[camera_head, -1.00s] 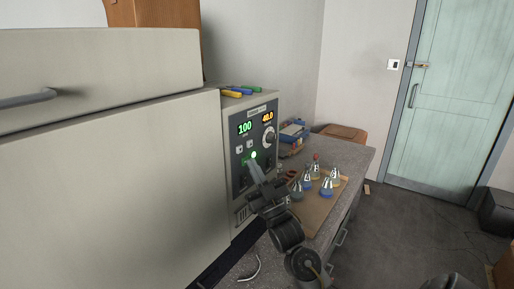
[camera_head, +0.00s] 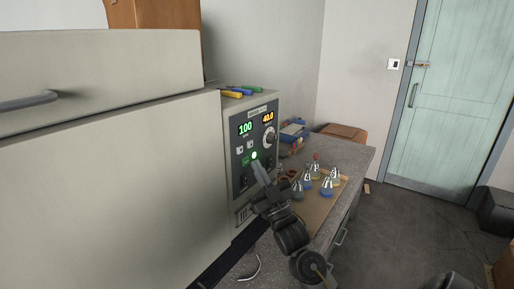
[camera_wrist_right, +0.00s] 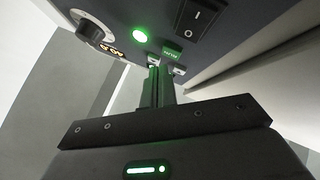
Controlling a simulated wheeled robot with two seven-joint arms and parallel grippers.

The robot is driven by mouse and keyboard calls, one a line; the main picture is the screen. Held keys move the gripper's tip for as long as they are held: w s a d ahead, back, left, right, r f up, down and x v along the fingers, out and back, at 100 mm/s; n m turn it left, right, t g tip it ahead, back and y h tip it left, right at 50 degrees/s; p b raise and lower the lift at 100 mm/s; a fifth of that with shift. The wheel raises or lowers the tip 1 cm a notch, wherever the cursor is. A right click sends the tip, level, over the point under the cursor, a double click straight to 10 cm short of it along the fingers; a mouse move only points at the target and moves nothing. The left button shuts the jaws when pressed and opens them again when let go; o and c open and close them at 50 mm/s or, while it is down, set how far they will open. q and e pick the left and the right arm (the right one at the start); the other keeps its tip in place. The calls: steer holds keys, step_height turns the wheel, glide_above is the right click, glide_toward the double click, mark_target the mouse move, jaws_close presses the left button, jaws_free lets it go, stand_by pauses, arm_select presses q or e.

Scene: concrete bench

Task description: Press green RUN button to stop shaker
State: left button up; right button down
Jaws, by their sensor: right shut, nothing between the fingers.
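The shaker (camera_head: 160,180) is a large cream cabinet with a dark control panel (camera_head: 262,133). Its displays read 100 in green and 40.0 in orange. A round green light (camera_head: 254,155) glows on the panel, also in the right wrist view (camera_wrist_right: 140,35). Beside it is a green rectangle (camera_head: 246,161) with small white lettering, also in the wrist view (camera_wrist_right: 172,50); I cannot read it surely. My right gripper (camera_head: 257,164) is shut and empty, its fingertips (camera_wrist_right: 164,68) close below the rectangle. I cannot tell whether they touch the panel. My left gripper is not in view.
A knob (camera_wrist_right: 92,28) and a rocker switch (camera_wrist_right: 195,20) flank the green parts. Several flasks (camera_head: 327,187) with coloured liquid stand on a tray on the bench (camera_head: 345,160), right of my right arm. Markers (camera_head: 237,92) lie on the cabinet. A blue box (camera_head: 294,131) stands behind.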

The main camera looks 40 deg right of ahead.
steer(key=s, duration=0.1)
steer(key=s+d, duration=0.1)
steer(key=s, duration=0.1)
steer(key=s+p, duration=0.1)
steer(key=s, duration=0.1)
steer(key=shift+s+d, duration=0.15)
steer(key=shift+d, duration=0.1)
stand_by(0.6)
